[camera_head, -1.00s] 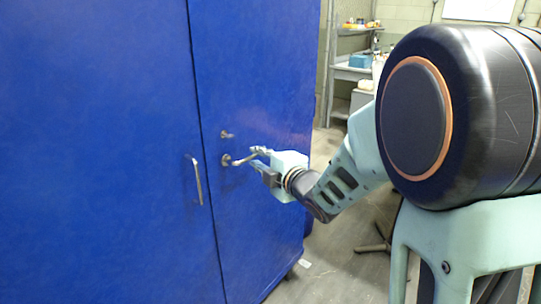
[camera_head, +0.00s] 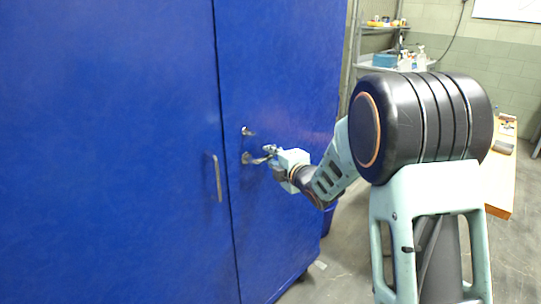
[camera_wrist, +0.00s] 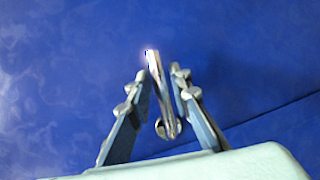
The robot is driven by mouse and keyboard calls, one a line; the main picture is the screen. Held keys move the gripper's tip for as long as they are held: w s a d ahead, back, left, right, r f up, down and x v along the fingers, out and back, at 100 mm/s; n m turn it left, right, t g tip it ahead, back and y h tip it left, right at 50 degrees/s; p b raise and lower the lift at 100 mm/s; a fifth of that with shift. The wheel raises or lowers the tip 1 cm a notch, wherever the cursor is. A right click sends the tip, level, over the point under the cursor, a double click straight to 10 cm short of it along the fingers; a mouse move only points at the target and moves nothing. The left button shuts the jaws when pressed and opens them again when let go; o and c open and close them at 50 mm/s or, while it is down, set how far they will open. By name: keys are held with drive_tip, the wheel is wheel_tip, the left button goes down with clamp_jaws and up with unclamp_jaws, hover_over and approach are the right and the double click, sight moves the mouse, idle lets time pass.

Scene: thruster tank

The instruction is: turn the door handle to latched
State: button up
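The metal lever door handle (camera_head: 256,160) is on the right blue door (camera_head: 275,75) of a tall cabinet. It reaches right from its round base, roughly level, in the head view. My gripper (camera_head: 271,155) is at the lever's free end. In the wrist view the lever handle (camera_wrist: 157,85) lies between the two fingers of my gripper (camera_wrist: 160,74), with its round base lower down. A gap shows on each side of the lever, so the fingers are open around it and not clamped. Part of the lever's end is hidden by the fingers in the head view.
A small metal fitting (camera_head: 248,131) sits just above the handle. A vertical bar handle (camera_head: 217,178) is on the left blue door (camera_head: 110,150). A wooden-topped table (camera_head: 499,180) and a shelf (camera_head: 385,65) stand at the right. Open floor shows between cabinet and table.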

drive_tip(key=shift+w+a, duration=0.15)
drive_tip(key=shift+w, duration=0.1)
drive_tip(key=shift+c, duration=0.7)
clamp_jaws()
